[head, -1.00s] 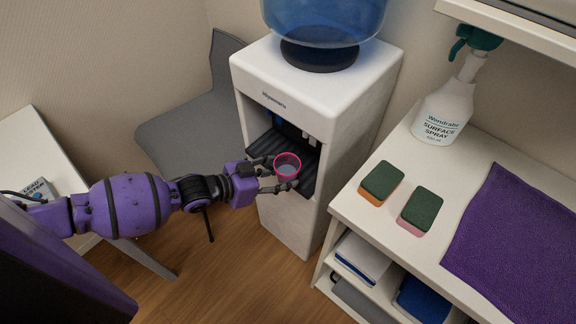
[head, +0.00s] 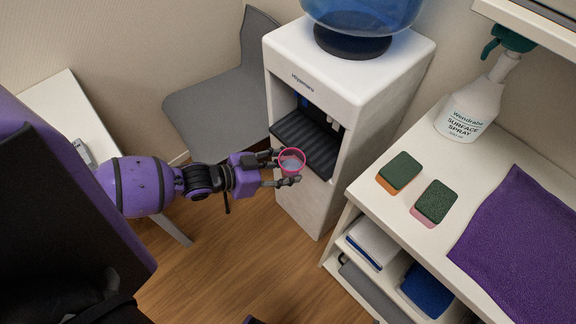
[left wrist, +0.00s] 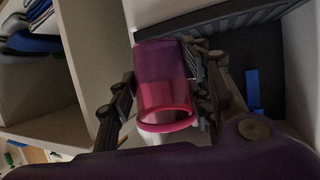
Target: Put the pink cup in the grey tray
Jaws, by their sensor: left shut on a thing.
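The small pink cup (head: 292,168) is held upright in my left gripper (head: 288,166), whose fingers lie on both sides of it. The inside of the cup looks pale grey-blue; I cannot tell whether it holds liquid. The left wrist view also shows the pink cup (left wrist: 163,85) between the dark fingers (left wrist: 165,100). The cup is in front of the water dispenser, by the near edge of its dark ribbed drip tray (head: 308,140). I see no separate tray that is clearly the grey tray. My right gripper is not in view.
The white dispenser (head: 365,60) stands beside a grey chair (head: 215,110). On the right, a white shelf unit (head: 385,215) carries two sponges (head: 399,172), a spray bottle (head: 470,108) and a purple cloth (head: 520,240). Wooden floor (head: 230,270) is open below the cup.

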